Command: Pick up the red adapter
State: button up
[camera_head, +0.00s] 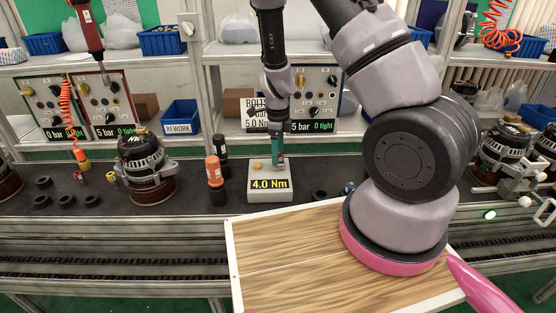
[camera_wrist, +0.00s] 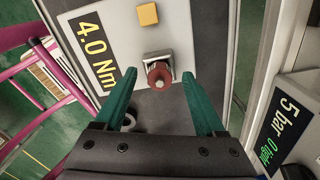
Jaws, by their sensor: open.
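The red adapter (camera_wrist: 160,76) is a small round reddish piece with a darker centre. In the wrist view it sits at a square metal fitting on the grey torque tester (camera_wrist: 190,25), whose display reads 4.0 Nm. My gripper (camera_wrist: 160,90) is open, its two green fingers reaching toward the tester. In the wrist view the adapter shows between the fingertips, with a gap on each side. In the head view my gripper (camera_head: 277,163) points down over the tester (camera_head: 270,183), and the fingers mostly hide the adapter there.
A yellow button (camera_wrist: 148,14) is on the tester near the adapter. An orange bottle-like item (camera_head: 214,171) and a black one stand left of the tester. An alternator (camera_head: 145,165) stands farther left. Pressure panels (camera_head: 316,93) stand behind. Small black rings lie on the dark bench.

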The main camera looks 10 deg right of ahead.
jog(key=shift+f, duration=0.25)
grip_shut()
notch_tip(320, 180, up, 10)
jog(key=shift+r, duration=0.1)
jog(key=c, duration=0.9)
grip_release()
grip_shut()
jog(key=shift+r, duration=2.45)
